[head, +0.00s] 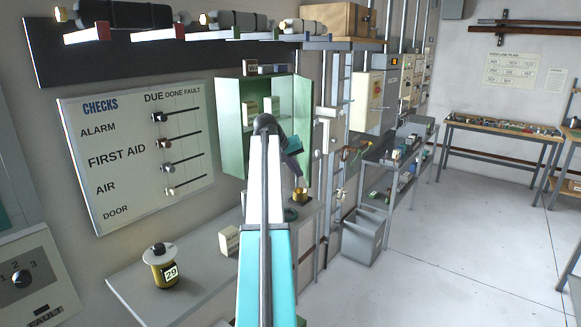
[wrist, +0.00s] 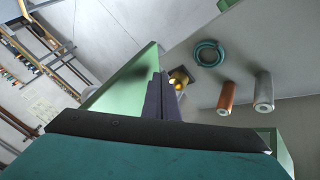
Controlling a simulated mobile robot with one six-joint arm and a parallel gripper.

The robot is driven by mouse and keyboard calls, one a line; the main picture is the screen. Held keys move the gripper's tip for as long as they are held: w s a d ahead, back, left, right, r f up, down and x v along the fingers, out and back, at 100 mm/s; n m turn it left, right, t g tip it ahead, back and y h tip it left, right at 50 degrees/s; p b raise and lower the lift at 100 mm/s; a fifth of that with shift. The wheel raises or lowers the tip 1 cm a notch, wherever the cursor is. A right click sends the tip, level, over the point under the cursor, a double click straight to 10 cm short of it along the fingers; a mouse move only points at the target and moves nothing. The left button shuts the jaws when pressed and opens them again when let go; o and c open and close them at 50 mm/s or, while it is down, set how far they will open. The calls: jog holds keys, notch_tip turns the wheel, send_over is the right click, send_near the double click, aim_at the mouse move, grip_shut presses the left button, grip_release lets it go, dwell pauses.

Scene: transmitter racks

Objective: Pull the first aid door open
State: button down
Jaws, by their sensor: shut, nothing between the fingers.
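The green first aid cabinet (head: 228,118) hangs on the wall beyond my arm, and its inside with small boxes on shelves is visible. Its door (head: 303,112) stands open, swung out on the right side. My gripper (head: 298,178) is shut and empty at the lower part of the door, its dark fingers pointing down and to the right. In the wrist view, the fingers (wrist: 160,92) lie close beside a green panel (wrist: 125,82), which looks like the door. I cannot tell whether they touch it. My arm hides part of the cabinet.
A bench (head: 190,285) below holds a jar marked 29 (head: 160,268), a small box (head: 229,240) and a brass cup (head: 300,195). The wrist view shows a teal coil (wrist: 209,53) and two rolls. A grey bin (head: 364,240) stands right; open floor lies beyond.

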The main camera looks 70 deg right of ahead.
jog(key=shift+s+d, duration=0.25)
jog(key=shift+s, duration=0.15)
jog(key=shift+s, duration=0.1)
dwell(0.3)
